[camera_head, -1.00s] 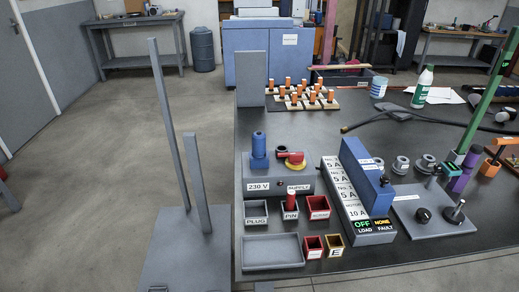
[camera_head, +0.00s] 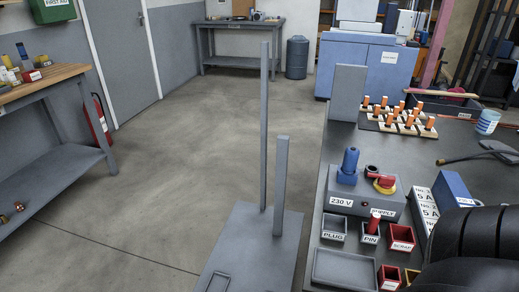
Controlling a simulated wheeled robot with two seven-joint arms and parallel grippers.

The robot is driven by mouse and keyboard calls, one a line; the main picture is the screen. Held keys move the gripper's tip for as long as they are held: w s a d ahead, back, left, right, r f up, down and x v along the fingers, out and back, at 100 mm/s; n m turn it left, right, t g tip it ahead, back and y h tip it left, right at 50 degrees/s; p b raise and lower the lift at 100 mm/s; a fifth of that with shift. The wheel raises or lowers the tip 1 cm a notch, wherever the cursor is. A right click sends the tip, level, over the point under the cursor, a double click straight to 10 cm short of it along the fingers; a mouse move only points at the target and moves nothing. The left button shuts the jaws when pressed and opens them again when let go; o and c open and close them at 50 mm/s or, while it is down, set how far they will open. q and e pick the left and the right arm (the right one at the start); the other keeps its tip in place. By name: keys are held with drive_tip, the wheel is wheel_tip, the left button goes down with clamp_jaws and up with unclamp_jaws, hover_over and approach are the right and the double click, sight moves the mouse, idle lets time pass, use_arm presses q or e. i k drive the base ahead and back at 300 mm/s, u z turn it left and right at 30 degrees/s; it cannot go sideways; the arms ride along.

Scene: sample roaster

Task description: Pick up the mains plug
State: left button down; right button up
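No loose mains plug can be made out for certain. A blue upright connector (camera_head: 348,167) stands on the left end of the grey supply box (camera_head: 366,203), which is labelled 230 V and SUPPLY. I cannot tell whether this connector is the mains plug. The small bin labelled PLUG (camera_head: 334,224) in front of the supply box looks empty. A black rounded part of my own arm fills the lower right corner and hides the table there. Neither gripper's fingers show in the head view.
A red and yellow switch (camera_head: 384,183) sits on the supply box. Beside it are a PIN bin (camera_head: 370,231), a SCRAP bin (camera_head: 401,237) and an empty grey tray (camera_head: 344,268). A grey stand with two posts (camera_head: 264,130) rises left of the table. A workbench (camera_head: 48,130) stands far left.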

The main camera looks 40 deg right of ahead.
sight(352, 154)
drive_tip(key=u, duration=0.9)
drive_tip(key=k, duration=0.75)
drive_tip(key=z, duration=1.45)
